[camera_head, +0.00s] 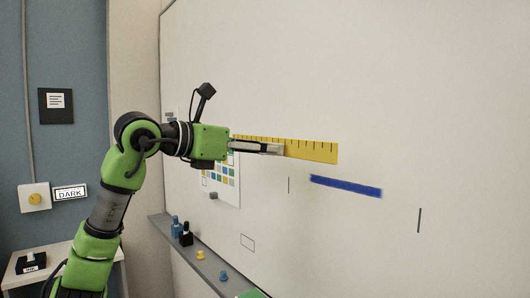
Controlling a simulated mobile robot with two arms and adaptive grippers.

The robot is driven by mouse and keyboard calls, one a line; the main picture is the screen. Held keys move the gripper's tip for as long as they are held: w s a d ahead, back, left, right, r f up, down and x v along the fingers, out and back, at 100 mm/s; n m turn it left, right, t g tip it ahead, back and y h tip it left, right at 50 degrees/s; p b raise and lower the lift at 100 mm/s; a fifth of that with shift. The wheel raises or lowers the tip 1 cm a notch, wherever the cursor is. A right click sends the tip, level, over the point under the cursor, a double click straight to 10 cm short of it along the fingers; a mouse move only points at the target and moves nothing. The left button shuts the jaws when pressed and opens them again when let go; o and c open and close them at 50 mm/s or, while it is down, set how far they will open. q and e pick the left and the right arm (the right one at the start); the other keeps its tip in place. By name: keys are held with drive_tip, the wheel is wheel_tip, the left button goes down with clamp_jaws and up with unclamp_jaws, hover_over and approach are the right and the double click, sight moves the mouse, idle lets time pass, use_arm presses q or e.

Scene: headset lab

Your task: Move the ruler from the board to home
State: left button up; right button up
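The yellow ruler (318,152) with dark tick marks lies lengthwise along the whiteboard (440,90), in the middle of the head view. My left gripper (276,149) reaches in from the left, its fingers overlapping the ruler's left half and hiding part of it. The fingers are seen side-on, so I cannot tell whether they grip the ruler or are only in front of it. No place labelled home can be read. My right gripper is not in view.
A blue strip (346,186) sits below the ruler, between two short dark vertical marks. A chart with coloured squares (226,177) hangs behind the gripper. The tray ledge (207,265) holds bottles (186,235) and small pieces.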

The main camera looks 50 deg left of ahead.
use_arm(q)
drive_tip(key=shift+s+a+b, duration=0.2)
drive_tip(key=shift+s+b, duration=1.35)
drive_tip(key=shift+s, duration=0.85)
